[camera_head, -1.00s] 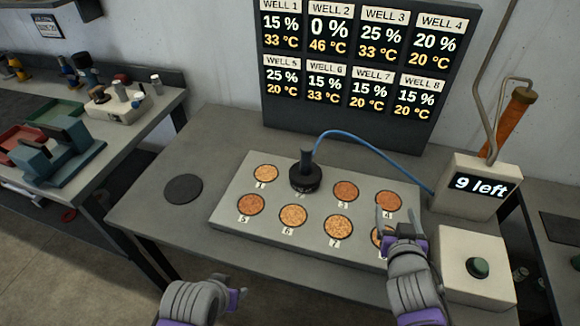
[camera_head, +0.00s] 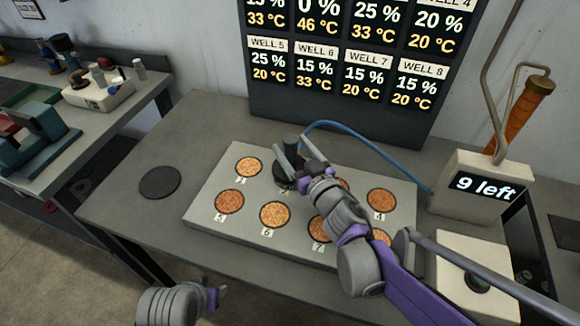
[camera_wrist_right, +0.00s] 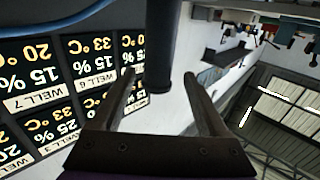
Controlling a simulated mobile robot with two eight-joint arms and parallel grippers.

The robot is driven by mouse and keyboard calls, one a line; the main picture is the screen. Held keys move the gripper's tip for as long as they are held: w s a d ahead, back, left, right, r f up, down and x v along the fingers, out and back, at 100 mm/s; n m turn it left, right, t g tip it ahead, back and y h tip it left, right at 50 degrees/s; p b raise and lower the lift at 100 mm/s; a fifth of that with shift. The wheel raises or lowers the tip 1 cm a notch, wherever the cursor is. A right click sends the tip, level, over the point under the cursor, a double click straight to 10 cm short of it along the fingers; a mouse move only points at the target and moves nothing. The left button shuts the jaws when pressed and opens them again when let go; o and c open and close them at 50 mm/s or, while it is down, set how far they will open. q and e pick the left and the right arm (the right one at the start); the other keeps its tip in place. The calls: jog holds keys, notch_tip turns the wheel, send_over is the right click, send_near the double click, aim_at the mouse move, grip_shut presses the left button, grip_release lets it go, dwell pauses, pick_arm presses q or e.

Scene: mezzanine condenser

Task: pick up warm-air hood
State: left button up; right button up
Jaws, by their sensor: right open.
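The warm-air hood (camera_head: 281,180) is a black round cap with an upright dark handle and a blue hose. It sits over well 2 on the grey well block (camera_head: 205,206), partly hidden by my right gripper. My right gripper (camera_head: 291,147) is open, with its fingers to either side of the handle in the head view. In the right wrist view the dark handle (camera_wrist_right: 161,45) stands between the two spread fingers, with gaps on both sides. My left gripper (camera_head: 219,292) is low at the front of the bench, away from the hood; its jaw opening is unclear.
Several open wells with orange-brown grains surround the hood. A black disc (camera_head: 160,182) lies on the bench at left. The display board (camera_head: 342,120) stands behind. The blue hose (camera_head: 375,150) runs right to a box reading "9 left" (camera_head: 480,190). A green-button box (camera_head: 455,249) is at right.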

jog(key=x, duration=0.5)
jog(key=shift+w+d+f, duration=0.1)
jog(key=shift+w+f, duration=0.05)
jog(key=shift+w, duration=0.05)
grip_shut()
dwell(1.2)
